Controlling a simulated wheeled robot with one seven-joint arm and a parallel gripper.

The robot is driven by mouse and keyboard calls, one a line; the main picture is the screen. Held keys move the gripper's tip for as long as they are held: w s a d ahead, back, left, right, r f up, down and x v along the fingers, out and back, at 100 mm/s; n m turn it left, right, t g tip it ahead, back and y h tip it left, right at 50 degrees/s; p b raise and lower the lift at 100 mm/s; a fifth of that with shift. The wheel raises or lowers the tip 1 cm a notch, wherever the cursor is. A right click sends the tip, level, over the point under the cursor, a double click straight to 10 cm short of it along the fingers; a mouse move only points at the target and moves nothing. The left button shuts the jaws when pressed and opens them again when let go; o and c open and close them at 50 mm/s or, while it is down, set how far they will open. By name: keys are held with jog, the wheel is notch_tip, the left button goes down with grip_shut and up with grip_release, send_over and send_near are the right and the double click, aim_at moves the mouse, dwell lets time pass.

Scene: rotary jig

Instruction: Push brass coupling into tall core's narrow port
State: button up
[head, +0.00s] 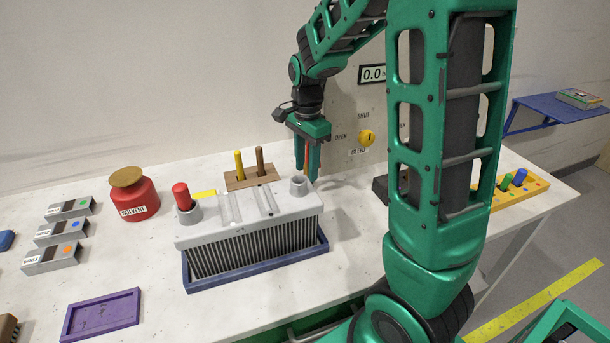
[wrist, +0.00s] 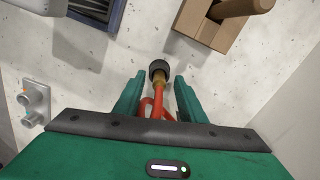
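The tall core (head: 250,222) is a grey finned block with a pale top. At its top right is a small round raised port (head: 298,183), and a wider collar at top left has a red plug in it. My gripper (head: 307,176) points down behind the core's right end, beside the small port. The red part spans the fingers and looks held; the exact contact is hard to see.
The core stands in a blue tray (head: 262,268). Behind it is a wooden block (head: 250,180) with yellow and brown pegs. A red solvent jar (head: 135,197), grey labelled blocks and a purple tray (head: 101,315) are at left. A yellow knob (head: 367,137) is on the wall panel.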

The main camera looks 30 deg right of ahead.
grip_shut()
